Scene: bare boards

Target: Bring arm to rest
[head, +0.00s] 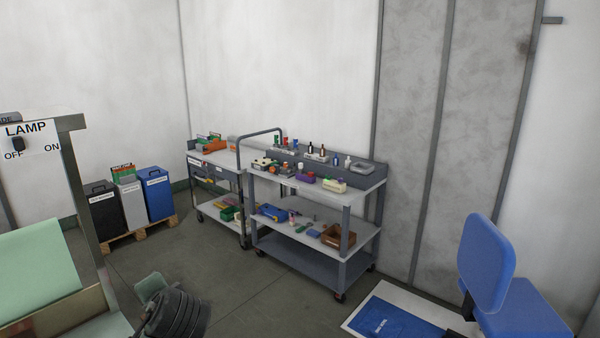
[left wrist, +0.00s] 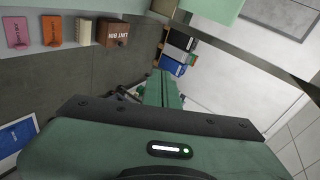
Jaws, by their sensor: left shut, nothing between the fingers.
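My left gripper (left wrist: 163,88) shows in the left wrist view. Its two green fingers are together beyond the green housing, with nothing between them. In the head view a dark ribbed part of my left arm (head: 176,314) and a green piece beside it rise from the bottom edge, left of the middle. The fingertips cannot be made out there. My right gripper is in neither view.
A lamp switch panel (head: 30,138) on a frame stands at the left. Several bins (head: 156,196) stand on a pallet behind. A loaded shelf cart (head: 312,262) stands mid-room. A blue chair (head: 487,262) is at the right. Floor (head: 235,300) before the cart is clear.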

